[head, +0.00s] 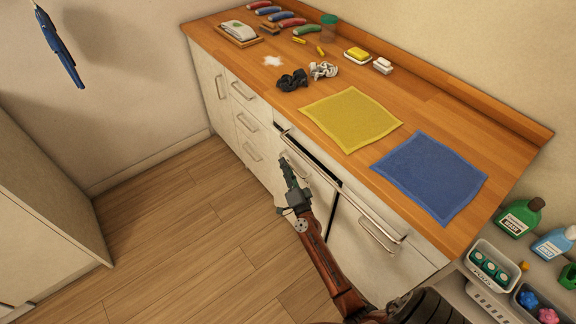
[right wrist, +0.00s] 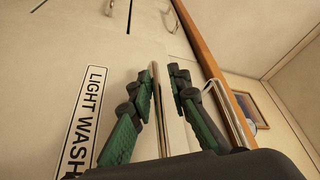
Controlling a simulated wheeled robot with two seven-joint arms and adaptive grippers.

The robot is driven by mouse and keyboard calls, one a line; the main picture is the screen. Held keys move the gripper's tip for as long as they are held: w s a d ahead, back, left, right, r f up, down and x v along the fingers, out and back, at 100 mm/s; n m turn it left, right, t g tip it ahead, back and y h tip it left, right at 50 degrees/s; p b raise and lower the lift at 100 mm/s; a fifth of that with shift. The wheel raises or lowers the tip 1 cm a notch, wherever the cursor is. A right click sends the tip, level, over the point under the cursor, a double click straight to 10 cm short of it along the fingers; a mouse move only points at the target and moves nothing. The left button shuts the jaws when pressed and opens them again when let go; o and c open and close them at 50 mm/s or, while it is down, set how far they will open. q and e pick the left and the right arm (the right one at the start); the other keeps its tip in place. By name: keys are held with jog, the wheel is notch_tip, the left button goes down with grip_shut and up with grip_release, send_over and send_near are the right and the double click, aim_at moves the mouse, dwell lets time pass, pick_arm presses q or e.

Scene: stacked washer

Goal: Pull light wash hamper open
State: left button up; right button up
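The light wash hamper front (head: 312,188) is a pale cabinet panel under the wooden counter, with a dark gap along its top edge. Its "LIGHT WASH" label (right wrist: 88,120) shows at the left of the right wrist view. My right gripper (head: 286,168) is in front of the panel near its top. In the right wrist view its green-padded fingers (right wrist: 160,80) stand apart, on either side of a thin brass-coloured strip (right wrist: 156,110). I cannot tell whether the fingers touch it. My left gripper is not in view.
The counter (head: 250,70) holds a yellow cloth (head: 350,118), a blue cloth (head: 430,175), dark and light socks and soap. A neighbouring front with a bar handle (head: 380,236) lies to the right. Bottles and baskets (head: 490,268) stand at lower right. The wooden floor (head: 170,230) is clear.

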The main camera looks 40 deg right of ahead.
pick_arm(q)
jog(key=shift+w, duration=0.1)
pick_arm(e)
jog(key=v, duration=0.9)
dwell(0.6)
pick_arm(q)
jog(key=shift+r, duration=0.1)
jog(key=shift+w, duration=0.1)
pick_arm(e)
jog(key=shift+f, duration=0.15)
dwell(0.4)
